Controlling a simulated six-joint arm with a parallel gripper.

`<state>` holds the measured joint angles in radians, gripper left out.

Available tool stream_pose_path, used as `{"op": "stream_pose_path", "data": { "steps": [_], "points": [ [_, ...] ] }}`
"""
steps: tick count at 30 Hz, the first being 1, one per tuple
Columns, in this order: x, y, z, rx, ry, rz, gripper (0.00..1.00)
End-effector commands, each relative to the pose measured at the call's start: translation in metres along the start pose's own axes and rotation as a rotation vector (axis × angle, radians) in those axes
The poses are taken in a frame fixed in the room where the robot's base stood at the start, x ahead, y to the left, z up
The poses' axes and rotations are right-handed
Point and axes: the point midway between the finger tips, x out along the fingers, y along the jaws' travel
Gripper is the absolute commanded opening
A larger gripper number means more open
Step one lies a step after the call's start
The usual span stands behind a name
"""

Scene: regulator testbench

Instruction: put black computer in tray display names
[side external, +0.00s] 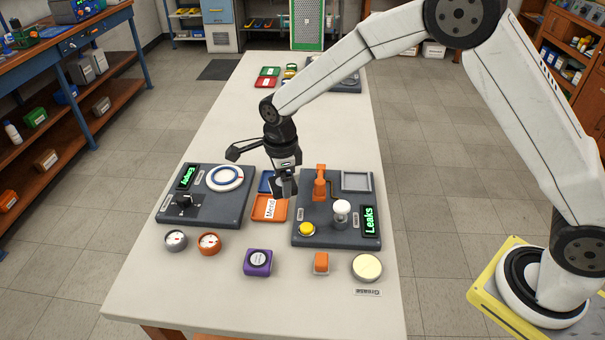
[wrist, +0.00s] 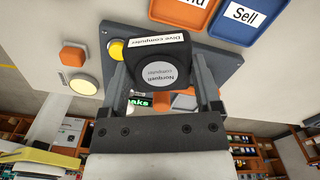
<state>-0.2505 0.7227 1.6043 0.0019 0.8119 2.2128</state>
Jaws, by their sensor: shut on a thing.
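The black computer (wrist: 156,56) is a small dark block with a grey round face and a white "Dive computer" label. My gripper (wrist: 160,66) is shut on it, one finger on each side. In the side view my gripper (side external: 284,190) hangs between the two dark panels, near the trays; the computer there is hard to tell from the fingers. The orange tray (side external: 258,217) carries a white label, seemingly "Mend". The blue tray (side external: 264,186), partly hidden behind my gripper, reads "Sell" in the wrist view (wrist: 237,32). The right panel's green display (side external: 370,220) reads "Leaks".
The left panel (side external: 222,215) has a white dial and a green display (side external: 186,177), hard to read. The right panel (side external: 318,237) has a yellow button, white knob and orange lever. A purple computer (side external: 258,262), two gauges, an orange block and cream disc lie in front.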

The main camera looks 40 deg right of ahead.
Motion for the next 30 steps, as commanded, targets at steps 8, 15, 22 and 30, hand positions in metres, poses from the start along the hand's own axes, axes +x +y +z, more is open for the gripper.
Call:
{"op": "stream_pose_path", "data": {
  "steps": [8, 15, 22, 30],
  "points": [
    [0.031, -0.02, 0.013, 0.0, 0.002, 0.002, 0.07],
    [0.048, -0.032, 0.021, 0.0, 0.001, 0.002, 0.07],
    [0.05, -0.034, 0.023, 0.0, 0.001, 0.001, 0.07],
    [0.062, -0.038, 0.026, 0.0, 0.002, 0.003, 0.07]
  ]
}}
